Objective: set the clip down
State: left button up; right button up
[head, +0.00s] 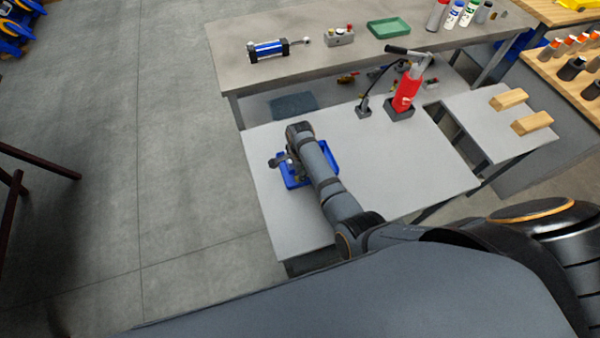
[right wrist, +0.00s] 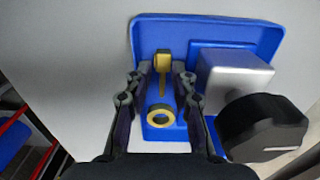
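A blue tray (head: 326,151) lies on the grey table, and it fills much of the right wrist view (right wrist: 210,20). The clip (right wrist: 163,63), a yellow piece with a thin stem leading toward a yellow ring, shows over the tray floor. My right gripper (right wrist: 162,68) points down at the tray. Whether the clip touches the tray floor is hard to tell. In the head view my right gripper (head: 288,165) partly covers the tray and hides the clip. My left gripper is in neither view.
A silver-grey block (right wrist: 235,75) and a black rounded part (right wrist: 262,127) are close right of the fingers. A red bottle-shaped pump (head: 406,92) stands farther back on the table (head: 430,170). A bench (head: 350,60) with a green tray (head: 389,27) is behind.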

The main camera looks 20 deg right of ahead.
notch_tip(320, 180, up, 11)
jog(key=p, duration=0.7)
